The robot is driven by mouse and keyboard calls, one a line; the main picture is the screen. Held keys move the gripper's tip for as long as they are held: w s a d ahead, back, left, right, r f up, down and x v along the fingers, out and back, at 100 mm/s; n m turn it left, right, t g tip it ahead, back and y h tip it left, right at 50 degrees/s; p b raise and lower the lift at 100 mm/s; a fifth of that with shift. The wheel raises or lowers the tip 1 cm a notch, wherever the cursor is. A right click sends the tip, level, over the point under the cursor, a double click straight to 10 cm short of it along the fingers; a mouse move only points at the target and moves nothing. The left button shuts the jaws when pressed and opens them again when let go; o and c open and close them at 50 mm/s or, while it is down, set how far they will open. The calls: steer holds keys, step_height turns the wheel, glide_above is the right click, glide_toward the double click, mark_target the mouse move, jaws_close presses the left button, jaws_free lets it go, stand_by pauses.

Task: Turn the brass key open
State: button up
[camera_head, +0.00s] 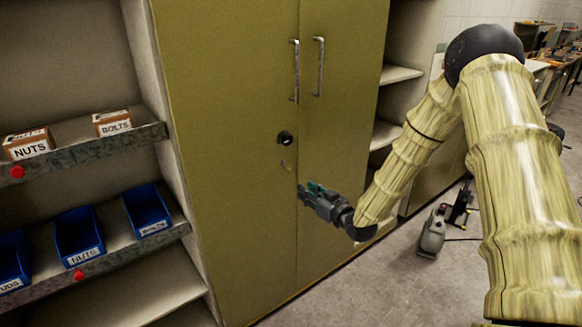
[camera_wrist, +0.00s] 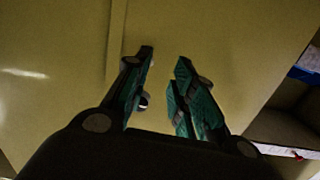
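The tall olive-yellow cabinet (camera_head: 225,120) has two shut doors with a vertical seam between them. A round black lock (camera_head: 285,137) sits on the left door, near the seam. A small, thin, pale curved shape (camera_head: 287,166) shows just below the lock; I cannot tell whether it is the brass key. My gripper (camera_head: 304,190) is below and slightly right of the lock, close to the doors. In the wrist view my gripper (camera_wrist: 165,62) has its two green-padded fingers apart, with door surface between them. A small bright spot (camera_wrist: 143,101) shows by the left finger; I cannot tell what it is.
Two metal bar handles (camera_head: 295,70) are above the lock. Open shelves at the left hold boxes labelled nuts (camera_head: 28,144) and bolts (camera_head: 113,123), and blue bins (camera_head: 79,235). A grey-green machine (camera_head: 433,232) stands on the floor at the right.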

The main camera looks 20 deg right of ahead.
mark_target(287, 166)
steer(key=w+a+r+t+p, duration=0.1)
steer(key=w+a+r+p, duration=0.1)
steer(key=w, duration=0.9)
steer(key=shift+w+a+r+n+y, duration=0.25)
steer(key=shift+w+r+n+y, duration=0.1)
steer(key=shift+r, duration=0.5)
jaws_close()
